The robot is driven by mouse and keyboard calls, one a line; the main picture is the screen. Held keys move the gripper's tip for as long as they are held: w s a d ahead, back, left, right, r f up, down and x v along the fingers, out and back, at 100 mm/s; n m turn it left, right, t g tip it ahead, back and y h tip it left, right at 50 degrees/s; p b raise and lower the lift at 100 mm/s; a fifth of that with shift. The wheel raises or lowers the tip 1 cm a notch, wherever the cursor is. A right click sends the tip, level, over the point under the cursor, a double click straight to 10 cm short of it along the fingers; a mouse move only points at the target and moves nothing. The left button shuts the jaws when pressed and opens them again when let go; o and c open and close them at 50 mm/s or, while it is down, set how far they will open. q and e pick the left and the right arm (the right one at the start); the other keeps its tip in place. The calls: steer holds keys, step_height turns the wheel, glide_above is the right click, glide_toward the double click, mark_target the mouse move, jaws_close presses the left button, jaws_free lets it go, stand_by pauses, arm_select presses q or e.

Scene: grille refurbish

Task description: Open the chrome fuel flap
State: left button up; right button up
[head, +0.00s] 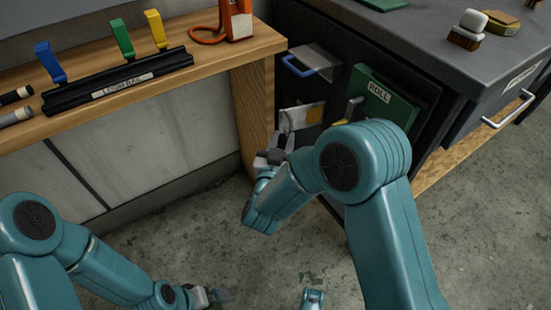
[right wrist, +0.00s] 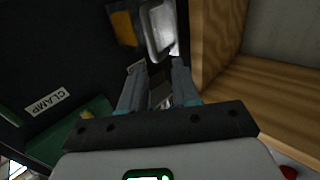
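The chrome fuel flap (head: 300,117) is a pale metal plate on the dark cabinet front, beside an orange patch. It also shows at the top of the right wrist view (right wrist: 160,30), shiny and beside the orange patch; I cannot tell how far it stands open. My right gripper (head: 283,141) is just below the flap in the head view. In the right wrist view its two fingers (right wrist: 158,72) are apart, pointing at the flap's lower end; contact is unclear. My left gripper (head: 218,295) is low over the floor, away from the cabinet, too small to read.
Above the flap is a blue handle (head: 298,67) on a grey panel. A green ROLL box (head: 383,98) stands out to its right. A wooden bench (head: 215,62) with a clip rail (head: 118,80) is at left. Its wooden side panel (right wrist: 218,45) is close beside my right gripper.

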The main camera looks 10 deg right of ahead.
arm_select(q)
steer(key=shift+s+d+r+p, duration=0.15)
steer(key=shift+d+r+p, duration=0.05)
steer(key=shift+r+p, duration=0.45)
arm_select(e)
steer(key=v, duration=0.8)
steer(key=shift+s+a, duration=0.15)
steer(key=shift+s, duration=0.15)
